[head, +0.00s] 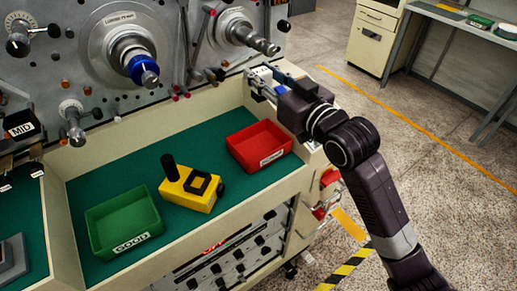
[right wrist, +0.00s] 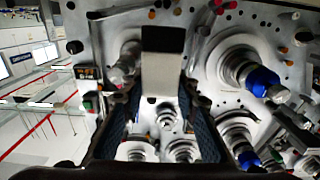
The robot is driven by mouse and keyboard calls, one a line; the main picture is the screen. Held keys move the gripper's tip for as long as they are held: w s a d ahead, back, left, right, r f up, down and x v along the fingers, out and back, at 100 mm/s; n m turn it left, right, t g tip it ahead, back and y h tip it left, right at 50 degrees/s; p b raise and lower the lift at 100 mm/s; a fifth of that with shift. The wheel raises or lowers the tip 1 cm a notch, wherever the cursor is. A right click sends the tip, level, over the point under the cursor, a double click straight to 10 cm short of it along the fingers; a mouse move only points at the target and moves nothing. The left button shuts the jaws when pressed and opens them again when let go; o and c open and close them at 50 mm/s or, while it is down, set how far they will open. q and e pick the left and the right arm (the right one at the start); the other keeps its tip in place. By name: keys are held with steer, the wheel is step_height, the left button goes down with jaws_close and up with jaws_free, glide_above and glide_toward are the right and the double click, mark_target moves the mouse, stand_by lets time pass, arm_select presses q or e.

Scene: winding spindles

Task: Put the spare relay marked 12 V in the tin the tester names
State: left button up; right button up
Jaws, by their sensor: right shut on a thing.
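My right gripper (head: 264,78) is at the back right corner of the bench, above the red tin. It is shut on a pale block (head: 260,73), which shows better in the right wrist view (right wrist: 163,85) between the dark fingers. I cannot read any marking on the block. The yellow tester (head: 184,199), with a black post and a square black frame, stands on the green mat between the tins; I see no readable result on it. The green tin (head: 94,238), labelled GOOD, is to its left. The red tin (head: 236,150), its label too small to read, is to its right. My left gripper is not in view.
The grey machine panel (head: 85,65) with spindles and knobs rises behind the bench. Cream walls edge the green mat (head: 160,235). A divider separates a left section holding a grey block (head: 12,262). Both tins look empty.

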steer(key=shift+w+a+r, duration=0.2)
steer(key=shift+r, duration=0.3)
steer(key=shift+w, duration=0.1)
glide_above(259, 150)
step_height(259, 150, down, 15)
step_height(259, 150, down, 5)
steer(key=shift+r+p, duration=0.2)
steer(key=shift+p, duration=0.3)
steer(key=shift+f, duration=0.2)
steer(key=o, duration=1.2)
steer(key=shift+c, duration=0.2)
